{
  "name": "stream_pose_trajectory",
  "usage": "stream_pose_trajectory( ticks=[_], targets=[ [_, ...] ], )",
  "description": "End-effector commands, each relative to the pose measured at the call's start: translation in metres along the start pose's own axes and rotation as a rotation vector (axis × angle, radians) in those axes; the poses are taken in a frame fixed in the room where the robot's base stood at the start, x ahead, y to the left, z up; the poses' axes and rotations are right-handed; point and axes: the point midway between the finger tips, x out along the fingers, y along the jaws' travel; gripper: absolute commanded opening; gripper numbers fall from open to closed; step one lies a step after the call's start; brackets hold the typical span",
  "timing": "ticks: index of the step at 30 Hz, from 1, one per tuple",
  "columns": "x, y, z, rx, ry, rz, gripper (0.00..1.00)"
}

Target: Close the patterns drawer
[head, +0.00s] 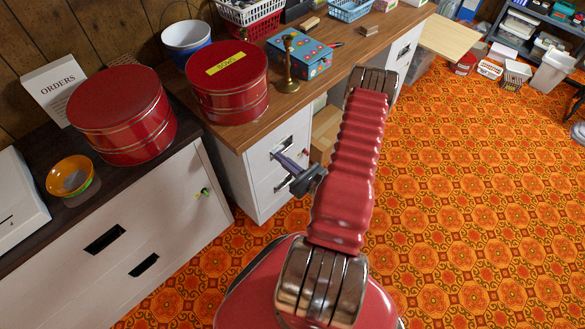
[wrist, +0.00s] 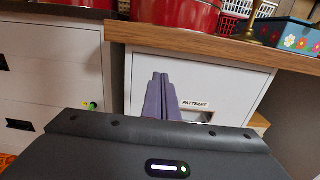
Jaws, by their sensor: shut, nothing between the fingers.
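The patterns drawer (wrist: 220,78) is the white top drawer under the wooden desk top, with a "PATTERNS" label (wrist: 195,104) above a recessed handle. In the head view its front (head: 265,152) looks flush or almost flush with the desk pedestal; I cannot tell whether a small gap is left. My gripper (wrist: 160,76) has purple fingers pressed together, with nothing between them. The fingers point at the drawer front, left of the label, and hide part of it. In the head view my gripper (head: 276,155) is close before the drawer; contact is unclear.
A white cabinet (head: 150,215) with a small green-tipped key stands left of the desk. Red tins (head: 228,85), a brass candlestick (head: 288,65) and a flowered box (head: 305,55) stand on top. Open orange patterned floor (head: 470,190) lies to the right.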

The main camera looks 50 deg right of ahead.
Motion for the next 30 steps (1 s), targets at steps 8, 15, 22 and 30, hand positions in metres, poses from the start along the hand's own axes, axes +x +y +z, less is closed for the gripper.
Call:
stream_pose_trajectory(
  ticks=[8, 15, 22, 30],
  targets=[
    [-0.032, -0.001, -0.001, 0.002, 0.002, -0.003, 0.00],
    [-0.048, 0.000, 0.000, 0.002, 0.001, 0.000, 0.00],
    [-0.050, 0.001, 0.000, 0.002, 0.001, 0.002, 0.00],
    [-0.050, 0.001, 0.000, 0.002, 0.001, 0.003, 0.00]
  ],
)
